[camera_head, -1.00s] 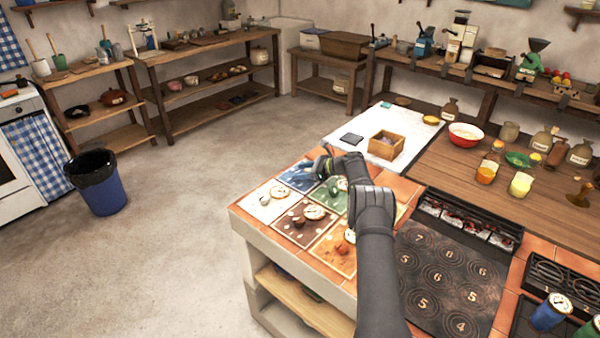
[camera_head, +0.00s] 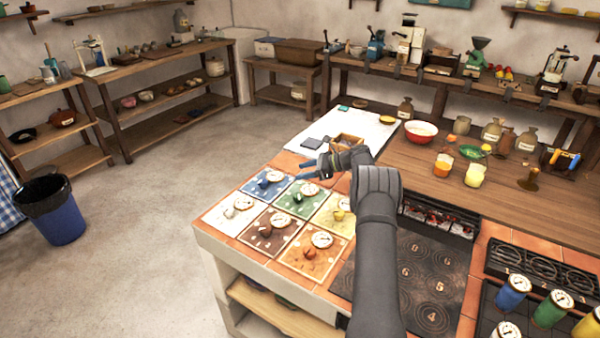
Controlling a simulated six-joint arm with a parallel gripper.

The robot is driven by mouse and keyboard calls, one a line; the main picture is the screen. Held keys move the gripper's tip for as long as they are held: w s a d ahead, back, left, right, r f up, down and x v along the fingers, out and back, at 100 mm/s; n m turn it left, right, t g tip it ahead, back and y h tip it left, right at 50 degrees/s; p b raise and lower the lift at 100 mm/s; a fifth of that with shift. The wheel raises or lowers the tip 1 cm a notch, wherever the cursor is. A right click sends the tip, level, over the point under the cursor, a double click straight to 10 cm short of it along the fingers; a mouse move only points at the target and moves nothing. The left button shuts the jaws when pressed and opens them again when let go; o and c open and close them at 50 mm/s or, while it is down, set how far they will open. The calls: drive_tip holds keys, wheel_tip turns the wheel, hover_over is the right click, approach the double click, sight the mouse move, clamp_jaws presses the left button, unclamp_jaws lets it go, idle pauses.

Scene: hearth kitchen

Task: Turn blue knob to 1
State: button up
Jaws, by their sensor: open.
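The blue panel (camera_head: 253,190) is at the back left of a group of coloured knob panels on the tiled counter. Its blue knob (camera_head: 263,183) stands at the panel's left part, beside a round white dial (camera_head: 275,176). The pointer's number is too small to read. My gripper (camera_head: 304,171) is open and empty, to the right of and above the blue panel, apart from the knob. Its fingers point left. The blue knob and dial are uncovered.
Neighbouring panels are white (camera_head: 214,218), green (camera_head: 290,208), brown (camera_head: 257,240), orange (camera_head: 322,265) and yellow (camera_head: 327,222), each with a knob and dial. A wooden box (camera_head: 346,139) stands behind my gripper. A dark hob (camera_head: 418,283) lies right of my arm.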

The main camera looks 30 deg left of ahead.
sight(263, 180)
drive_tip(key=shift+s+a+r+m+t+y, duration=0.35)
drive_tip(key=shift+s+m+t, duration=0.1)
drive_tip(key=shift+t, duration=0.15)
drive_tip(key=s+m+t, duration=0.1)
drive_tip(key=s+t, duration=0.1)
drive_tip(key=s+d+m+t, duration=0.1)
drive_tip(key=s+m+t, duration=0.1)
drive_tip(key=shift+s+d+f, duration=0.1)
drive_tip(key=shift+s+f, duration=0.1)
drive_tip(key=shift+s, duration=0.15)
drive_tip(key=shift+s+d+f+m, duration=0.2)
drive_tip(key=shift+s+m, duration=0.2)
drive_tip(key=shift+m, duration=0.05)
drive_tip(key=x, duration=1.7)
drive_tip(key=shift+w+a+r, duration=0.1)
drive_tip(key=shift+w+a, duration=0.05)
drive_tip(key=shift+w, duration=0.05)
drive_tip(key=shift+c, duration=0.2)
